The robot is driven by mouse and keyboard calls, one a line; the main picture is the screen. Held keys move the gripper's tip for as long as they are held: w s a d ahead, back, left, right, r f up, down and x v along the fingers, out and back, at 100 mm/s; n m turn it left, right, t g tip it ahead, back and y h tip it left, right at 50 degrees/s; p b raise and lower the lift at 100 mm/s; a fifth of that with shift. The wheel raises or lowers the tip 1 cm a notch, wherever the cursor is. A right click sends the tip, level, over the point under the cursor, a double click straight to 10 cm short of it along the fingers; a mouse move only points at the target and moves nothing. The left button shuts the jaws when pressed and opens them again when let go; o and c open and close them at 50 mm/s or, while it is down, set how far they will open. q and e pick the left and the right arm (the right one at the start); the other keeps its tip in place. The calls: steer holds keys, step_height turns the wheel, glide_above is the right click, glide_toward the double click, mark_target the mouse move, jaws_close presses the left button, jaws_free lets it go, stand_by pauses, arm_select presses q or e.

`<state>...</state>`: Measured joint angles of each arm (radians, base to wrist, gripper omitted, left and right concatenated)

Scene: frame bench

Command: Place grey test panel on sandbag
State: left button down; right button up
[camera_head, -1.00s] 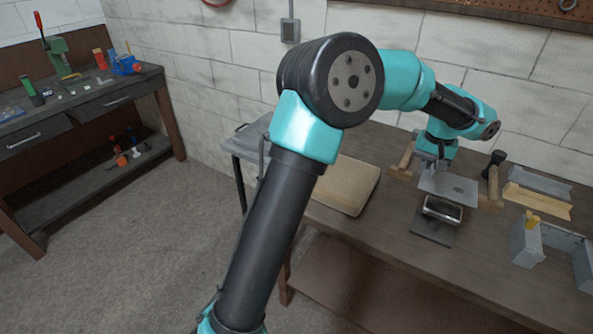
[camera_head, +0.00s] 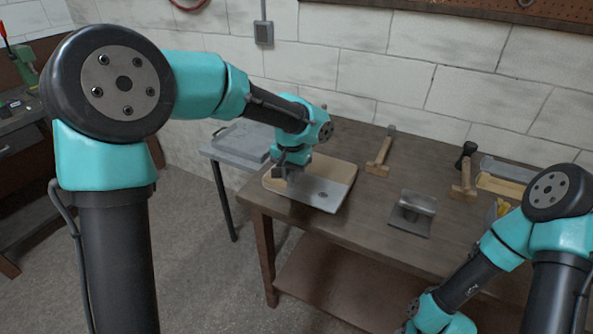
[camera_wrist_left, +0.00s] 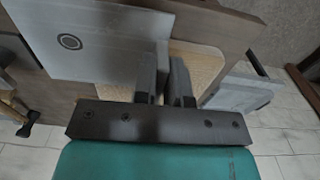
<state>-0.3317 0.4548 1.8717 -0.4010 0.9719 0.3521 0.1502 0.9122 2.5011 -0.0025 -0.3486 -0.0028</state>
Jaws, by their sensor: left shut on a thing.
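The grey test panel (camera_head: 318,194) is a thin flat plate with a small round hole. My left gripper (camera_head: 284,172) is shut on its edge and holds it about level over the tan sandbag (camera_head: 343,169). The panel covers much of the sandbag; whether they touch I cannot tell. In the left wrist view the fingers (camera_wrist_left: 166,72) grip the edge of the panel (camera_wrist_left: 100,38), and the sandbag (camera_wrist_left: 196,72) shows beyond it. My right arm enters at the lower right of the head view; its gripper is out of the picture.
A metal stand (camera_head: 416,206) on a dark plate is right of the sandbag. A grey tray (camera_head: 240,143) is at the left. Bench between sandbag and stand is clear.

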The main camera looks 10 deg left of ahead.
arm_select(q)
steer(key=shift+d, duration=0.1)
steer(key=shift+w, duration=0.3)
steer(key=w+a, duration=0.1)
steer(key=w, duration=0.3)
steer(key=w+a+f, duration=0.1)
steer(key=w+a, duration=0.1)
steer(key=w, duration=0.3)
steer(key=w+a, duration=0.1)
steer(key=w, duration=0.4)
steer(key=shift+w+a+f, duration=0.1)
steer(key=shift+a+f, duration=0.05)
steer(key=shift+f, duration=0.05)
steer(key=shift+w, duration=0.2)
steer(key=shift+w+f, duration=0.15)
steer(key=shift+f, duration=1.65)
steer(key=shift+f, duration=0.15)
